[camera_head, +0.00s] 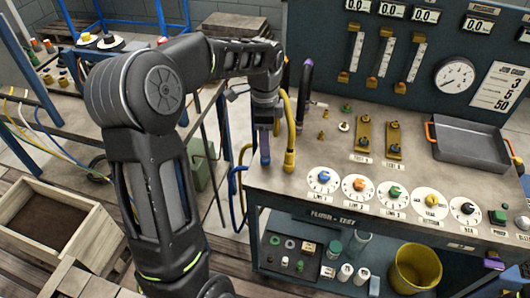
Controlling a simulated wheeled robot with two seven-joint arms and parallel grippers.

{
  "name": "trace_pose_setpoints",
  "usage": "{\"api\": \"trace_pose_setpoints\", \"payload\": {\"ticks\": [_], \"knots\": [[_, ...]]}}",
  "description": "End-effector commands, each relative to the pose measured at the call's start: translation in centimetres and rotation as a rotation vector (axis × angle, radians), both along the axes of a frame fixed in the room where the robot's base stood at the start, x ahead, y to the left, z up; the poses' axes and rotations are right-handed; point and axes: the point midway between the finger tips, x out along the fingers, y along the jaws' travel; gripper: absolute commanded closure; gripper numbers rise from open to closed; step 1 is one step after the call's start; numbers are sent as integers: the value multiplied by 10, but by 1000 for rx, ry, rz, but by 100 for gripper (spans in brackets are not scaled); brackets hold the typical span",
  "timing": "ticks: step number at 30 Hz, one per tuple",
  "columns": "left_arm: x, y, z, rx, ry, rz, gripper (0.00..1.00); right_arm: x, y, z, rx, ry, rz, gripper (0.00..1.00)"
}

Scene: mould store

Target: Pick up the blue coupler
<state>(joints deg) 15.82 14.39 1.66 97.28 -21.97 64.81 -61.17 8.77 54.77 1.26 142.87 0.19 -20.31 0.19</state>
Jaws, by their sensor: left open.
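The blue coupler (265,151) stands upright near the left end of the bench top (330,108), close to the edge. My left gripper (266,122) points down right above it and hides its upper end. The gripper is open; its fingertips are dark and partly hidden, so I cannot tell whether they are around the coupler or just above it. A yellow coupler (290,160) with a yellow hose stands just to the right, very close to the gripper. My right gripper is not in view.
Two brass-coloured bars (364,135) and a grey tray (470,145) lie to the right. Several dials (322,180) line the bench front. Blue and yellow hoses (237,190) hang off the left edge.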

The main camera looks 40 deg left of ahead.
Motion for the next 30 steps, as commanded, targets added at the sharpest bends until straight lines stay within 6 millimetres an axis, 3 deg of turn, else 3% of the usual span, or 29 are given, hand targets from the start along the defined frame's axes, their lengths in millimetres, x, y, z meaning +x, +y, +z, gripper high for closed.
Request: {"api": "trace_pose_setpoints", "payload": {"ticks": [6, 17, 27, 30], "knots": [[-1, 1, -21, 0, 4, 2, 47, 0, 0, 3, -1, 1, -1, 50], [0, 1, -25, 0, 4, 1, 47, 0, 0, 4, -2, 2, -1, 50], [2, 2, -68, -1, 5, 0, 47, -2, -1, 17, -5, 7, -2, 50], [3, 2, -74, 0, 1, 0, 47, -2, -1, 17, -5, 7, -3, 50]]}}
